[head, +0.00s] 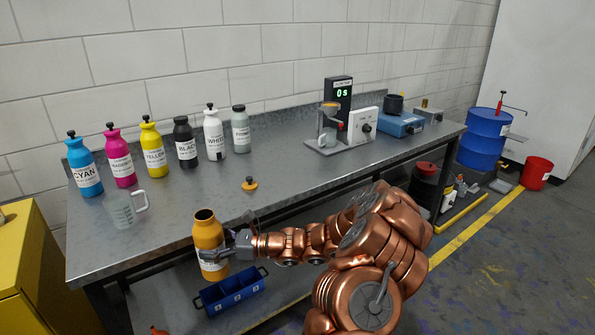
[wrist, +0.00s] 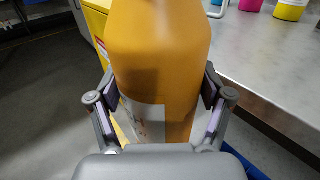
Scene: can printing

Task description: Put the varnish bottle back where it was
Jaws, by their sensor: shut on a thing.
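An amber-orange bottle (head: 208,232) with a white label and a dark open mouth is held upright in my gripper (head: 228,250), just off the bench's front edge. I take it for the varnish bottle; its label is too small to read. In the wrist view the bottle (wrist: 160,65) fills the middle, with my gripper's fingers (wrist: 160,105) against both its sides. An orange cap with a dark knob (head: 249,185) lies on the bench. The metal bench (head: 290,190) has a row of bottles at the back left.
Cyan (head: 85,172), magenta (head: 121,164), yellow (head: 153,155), black (head: 185,146), white (head: 214,140) and grey-green (head: 240,135) bottles line the bench. A clear jug (head: 122,212) stands at front left. A blue compartment tray (head: 231,291) sits below the held bottle. The middle of the bench is mostly clear.

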